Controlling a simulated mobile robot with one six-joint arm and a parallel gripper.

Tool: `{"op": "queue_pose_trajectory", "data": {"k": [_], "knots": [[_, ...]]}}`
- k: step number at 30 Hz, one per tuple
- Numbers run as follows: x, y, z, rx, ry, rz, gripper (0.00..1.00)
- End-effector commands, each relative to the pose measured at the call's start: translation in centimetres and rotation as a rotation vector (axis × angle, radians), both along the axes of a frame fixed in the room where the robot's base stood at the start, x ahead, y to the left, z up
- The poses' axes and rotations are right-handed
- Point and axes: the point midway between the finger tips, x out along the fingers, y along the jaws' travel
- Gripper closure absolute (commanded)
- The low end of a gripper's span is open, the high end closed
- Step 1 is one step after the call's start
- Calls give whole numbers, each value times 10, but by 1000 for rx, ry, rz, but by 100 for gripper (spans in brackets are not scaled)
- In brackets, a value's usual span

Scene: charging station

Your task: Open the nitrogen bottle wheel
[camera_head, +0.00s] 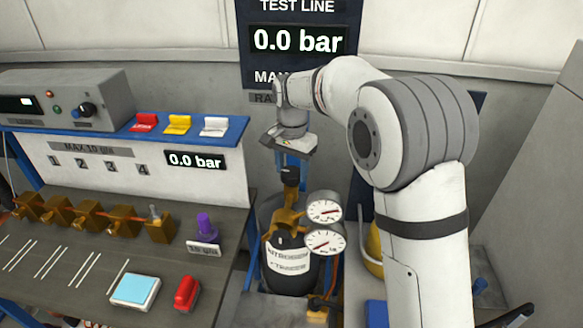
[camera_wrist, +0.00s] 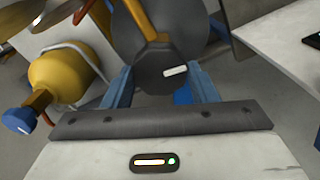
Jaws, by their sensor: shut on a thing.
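The nitrogen bottle (camera_head: 289,272) is dark with a white printed label and stands low in the middle of the head view. Its small black wheel (camera_head: 290,179) tops the brass valve (camera_head: 288,218). My gripper (camera_head: 291,166) comes down from above with its blue fingers at the wheel. In the wrist view, my gripper (camera_wrist: 162,85) has a blue finger on either side of a dark round shape with a white mark, the wheel (camera_wrist: 160,82). The jaws are shut on the wheel. Its far side and the exact finger contact are hard to make out.
Two pressure gauges (camera_head: 325,226) sit right of the valve. A yellow bottle (camera_wrist: 62,75) with a blue knob stands nearby. A bench (camera_head: 60,262) with brass valves, a purple knob and a red switch is on the left. A display (camera_head: 298,40) reads 0.0 bar.

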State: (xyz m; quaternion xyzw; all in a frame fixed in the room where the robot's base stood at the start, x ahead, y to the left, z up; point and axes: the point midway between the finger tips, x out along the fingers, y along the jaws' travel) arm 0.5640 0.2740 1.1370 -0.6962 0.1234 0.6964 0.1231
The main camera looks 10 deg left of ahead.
Motion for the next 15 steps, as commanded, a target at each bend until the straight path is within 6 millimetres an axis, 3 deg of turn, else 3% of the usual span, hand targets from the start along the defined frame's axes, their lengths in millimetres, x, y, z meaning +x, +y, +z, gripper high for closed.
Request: {"op": "queue_pose_trajectory", "data": {"k": [6,15], "knots": [[0,0,1,1,-1,146,70],[1,0,1,1,-3,164,70]]}}
